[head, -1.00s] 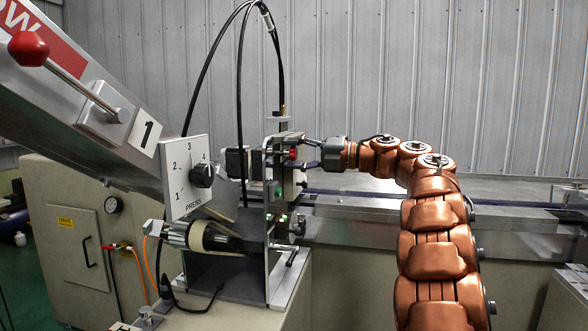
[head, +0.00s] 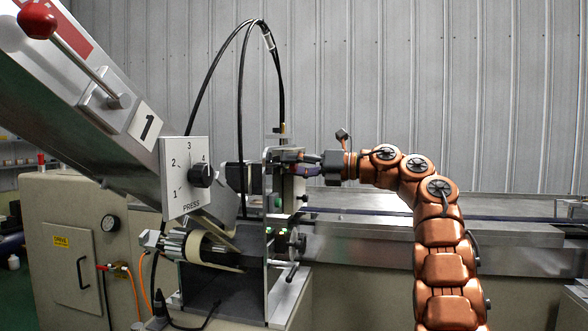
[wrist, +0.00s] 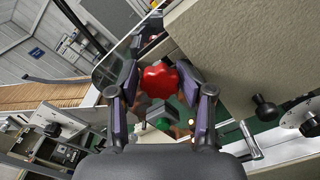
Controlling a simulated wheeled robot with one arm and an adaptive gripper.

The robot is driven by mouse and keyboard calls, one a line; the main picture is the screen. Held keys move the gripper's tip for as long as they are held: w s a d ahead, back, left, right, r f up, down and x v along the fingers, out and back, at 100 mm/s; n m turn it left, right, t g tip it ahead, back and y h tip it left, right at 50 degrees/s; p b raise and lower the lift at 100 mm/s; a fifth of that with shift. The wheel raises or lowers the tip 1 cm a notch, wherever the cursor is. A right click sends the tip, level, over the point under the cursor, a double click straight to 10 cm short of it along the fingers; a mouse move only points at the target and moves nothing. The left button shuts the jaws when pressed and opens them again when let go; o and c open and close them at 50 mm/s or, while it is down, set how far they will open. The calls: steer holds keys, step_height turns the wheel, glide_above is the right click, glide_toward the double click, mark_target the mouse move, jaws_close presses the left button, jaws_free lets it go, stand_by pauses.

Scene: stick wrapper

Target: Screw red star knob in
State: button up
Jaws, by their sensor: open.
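The red star knob (wrist: 160,80) shows in the middle of the wrist view, face on. My gripper (wrist: 164,78) is open, with one finger on the left of the knob and one on the right. I cannot tell whether either fingertip touches it. In the head view my gripper (head: 298,163) reaches in from the right to the upright metal plate (head: 270,240) of the machine. The fingers hide the knob there. The knob's thread and its hole are not visible.
A dial marked PRESS (head: 185,190) and a lever with a red ball (head: 38,22) stand to the left. Black cables (head: 240,90) arch over the plate. A green button (wrist: 163,124) sits near the knob. Black knobs (wrist: 264,107) show at right in the wrist view.

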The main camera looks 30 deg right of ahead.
steer(key=shift+d+n+p, duration=0.1)
steer(key=shift+n+p, duration=0.25)
steer(key=shift+n, duration=1.35)
